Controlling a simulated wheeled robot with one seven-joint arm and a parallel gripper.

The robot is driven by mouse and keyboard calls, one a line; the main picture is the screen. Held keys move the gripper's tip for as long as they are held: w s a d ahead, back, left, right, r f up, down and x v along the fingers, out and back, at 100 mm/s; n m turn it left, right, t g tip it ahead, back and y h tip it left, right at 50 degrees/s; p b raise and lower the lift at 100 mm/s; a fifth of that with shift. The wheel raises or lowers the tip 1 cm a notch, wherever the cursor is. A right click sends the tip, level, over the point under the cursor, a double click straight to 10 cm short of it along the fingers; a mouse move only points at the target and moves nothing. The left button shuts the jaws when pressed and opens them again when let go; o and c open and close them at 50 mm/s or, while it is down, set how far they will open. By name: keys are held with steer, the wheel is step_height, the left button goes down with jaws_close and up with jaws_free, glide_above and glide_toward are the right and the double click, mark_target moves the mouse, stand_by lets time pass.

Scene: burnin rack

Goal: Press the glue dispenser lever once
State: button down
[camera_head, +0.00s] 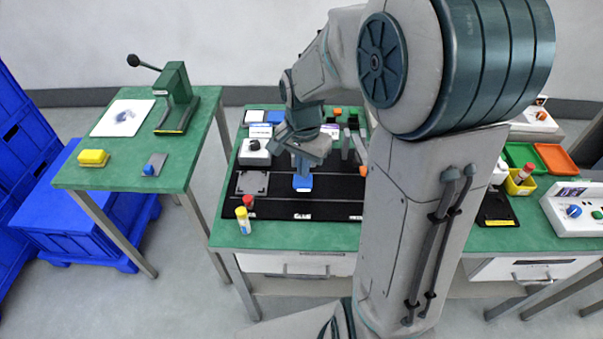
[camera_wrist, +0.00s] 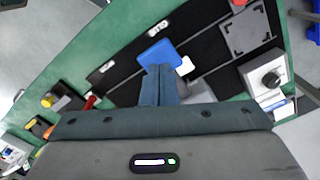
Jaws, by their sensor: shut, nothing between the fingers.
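My gripper (camera_head: 302,172) is shut and empty, pointing down over the black mat on the middle bench. In the wrist view its closed fingers (camera_wrist: 159,72) are in front of a blue block (camera_wrist: 165,50); this block (camera_head: 303,184) lies on the mat just below the gripper. I cannot tell whether they touch. No part is clearly marked as a glue dispenser. A green press-like stand (camera_head: 178,98) with a black-knobbed lever (camera_head: 144,63) stands on the left table, away from my gripper; the lever sticks up to the left. I cannot tell if this is the dispenser.
A white box with a black knob (camera_head: 254,152) and a grey plate (camera_head: 252,183) are left of my gripper. A yellow-capped bottle (camera_head: 243,220) and a red item (camera_head: 248,202) stand near the front. A yellow block (camera_head: 93,158) sits on the left table.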

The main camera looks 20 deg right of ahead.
steer(key=shift+f, duration=0.2)
stand_by(0.3)
steer(key=shift+f+b, duration=0.65)
steer(key=shift+b, duration=0.05)
